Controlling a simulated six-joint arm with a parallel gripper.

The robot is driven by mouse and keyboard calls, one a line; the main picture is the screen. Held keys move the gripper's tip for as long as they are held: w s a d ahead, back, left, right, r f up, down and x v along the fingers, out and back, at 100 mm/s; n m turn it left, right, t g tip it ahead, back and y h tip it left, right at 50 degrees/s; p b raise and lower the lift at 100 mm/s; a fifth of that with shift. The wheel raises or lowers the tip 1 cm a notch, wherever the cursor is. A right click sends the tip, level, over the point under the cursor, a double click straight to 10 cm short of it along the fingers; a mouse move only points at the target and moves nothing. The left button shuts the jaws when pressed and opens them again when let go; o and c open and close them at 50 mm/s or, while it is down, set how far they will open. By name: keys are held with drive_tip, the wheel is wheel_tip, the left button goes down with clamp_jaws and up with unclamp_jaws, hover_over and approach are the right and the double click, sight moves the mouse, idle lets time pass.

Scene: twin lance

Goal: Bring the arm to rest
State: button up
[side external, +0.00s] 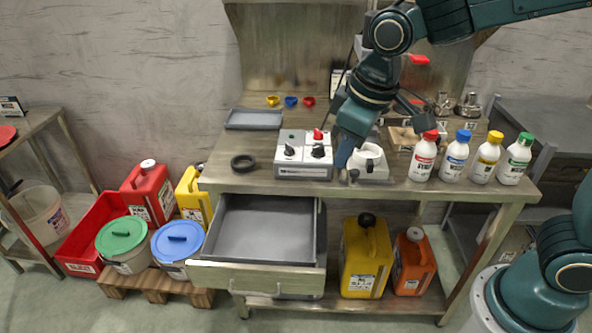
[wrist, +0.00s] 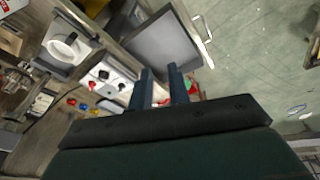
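My gripper (side external: 345,155) hangs over the workbench (side external: 245,183) in the side view, between the grey control box with knobs (side external: 303,160) and a white-cupped device (side external: 368,160). In the wrist view, the two dark fingers of my gripper (wrist: 160,75) stand apart with a gap between them. No object shows held in the gap. The open grey drawer (side external: 262,235) is below the bench top at the front, and it also shows beyond the fingertips in the wrist view (wrist: 165,48).
Several bottles with coloured caps (side external: 455,158) stand along the right front of the bench. A black ring (side external: 243,163) and a grey tray (side external: 254,119) lie at the left. A yellow jug (side external: 366,262) and an orange jug (side external: 413,265) stand on the lower shelf.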

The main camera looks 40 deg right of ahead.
drive_tip(key=s+d+r+m+t, duration=0.1)
drive_tip(key=s+d+m, duration=0.1)
drive_tip(key=s+d, duration=0.3)
drive_tip(key=s+d+r+m+t, duration=0.1)
drive_tip(key=s+d, duration=0.4)
drive_tip(key=s, duration=0.6)
drive_tip(key=shift+d+r+m+t, duration=0.3)
drive_tip(key=shift+d+r+m, duration=0.1)
drive_tip(key=shift+r+m, duration=0.2)
